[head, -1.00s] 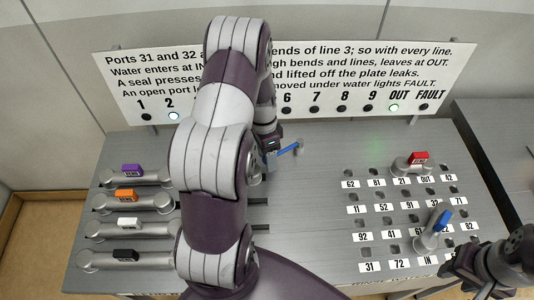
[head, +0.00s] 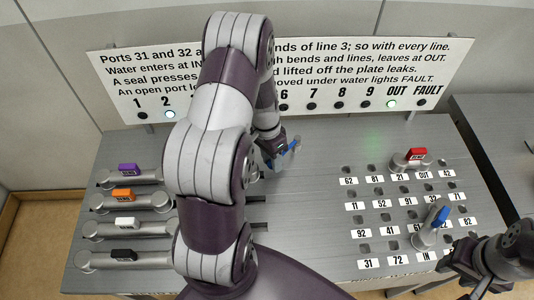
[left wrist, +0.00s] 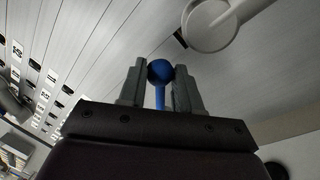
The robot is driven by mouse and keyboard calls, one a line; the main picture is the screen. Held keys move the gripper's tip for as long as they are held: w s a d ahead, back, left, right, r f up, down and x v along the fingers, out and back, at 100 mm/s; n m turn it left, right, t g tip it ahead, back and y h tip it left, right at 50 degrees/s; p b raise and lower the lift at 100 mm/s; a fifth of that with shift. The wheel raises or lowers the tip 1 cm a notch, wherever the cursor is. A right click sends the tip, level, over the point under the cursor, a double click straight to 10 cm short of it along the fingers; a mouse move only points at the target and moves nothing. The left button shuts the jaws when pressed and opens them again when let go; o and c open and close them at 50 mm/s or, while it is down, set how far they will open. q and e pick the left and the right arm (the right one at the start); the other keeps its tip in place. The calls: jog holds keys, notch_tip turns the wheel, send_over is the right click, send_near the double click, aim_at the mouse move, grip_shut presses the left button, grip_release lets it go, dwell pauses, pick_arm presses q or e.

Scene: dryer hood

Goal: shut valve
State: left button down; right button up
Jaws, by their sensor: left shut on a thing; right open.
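The valve's blue lever (head: 295,146) is on the grey bench near the middle, partly hidden by my left gripper (head: 283,154). In the left wrist view, the lever's blue ball end (left wrist: 161,71) sits between the two fingers of my left gripper (left wrist: 161,88), which is shut on it. The valve's base is mostly hidden by my left arm in the head view. My right gripper (head: 466,282) is open and empty at the lower right, beside the numbered port plate.
Bends with purple (head: 128,169), orange (head: 124,194), white (head: 125,223) and black (head: 124,255) blocks lie at left. Red (head: 416,154) and blue (head: 440,216) blocked bends stand on the port plate. The lamps for 2 (head: 170,114) and OUT (head: 392,104) are lit; FAULT (head: 421,102) is dark.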

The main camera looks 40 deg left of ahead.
pick_arm(q)
jog(key=d+n, duration=0.3)
jog(key=d+n+t, duration=0.1)
jog(key=d+n, duration=0.1)
jog(key=shift+w+d, duration=0.15)
jog(key=shift+w, duration=0.15)
jog(key=shift+w+d+n+t, duration=0.15)
jog(key=shift+w+d+n, duration=0.3)
jog(key=shift+d+n, duration=0.4)
jog(key=shift+w+d+n+t, duration=0.15)
jog(key=shift+w+d+n, duration=0.4)
jog(key=shift+n, duration=0.5)
jog(key=shift+s, duration=0.1)
jog(key=c, duration=0.8)
grip_release()
jog(key=shift+d, duration=0.15)
jog(key=shift+r, duration=0.1)
jog(key=v, duration=1.2)
jog(key=shift+d+r, duration=0.1)
jog(key=shift+r, duration=0.2)
jog(key=s+d+m, duration=0.1)
jog(key=s+m, duration=0.1)
jog(key=s, duration=0.1)
jog(key=s+d+m+y, duration=0.1)
jog(key=s+d+m, duration=0.1)
jog(key=s, duration=0.1)
jog(key=s+d+m+y, duration=0.1)
jog(key=s+d+m, duration=0.1)
jog(key=s, duration=0.1)
jog(key=shift+r, duration=0.25)
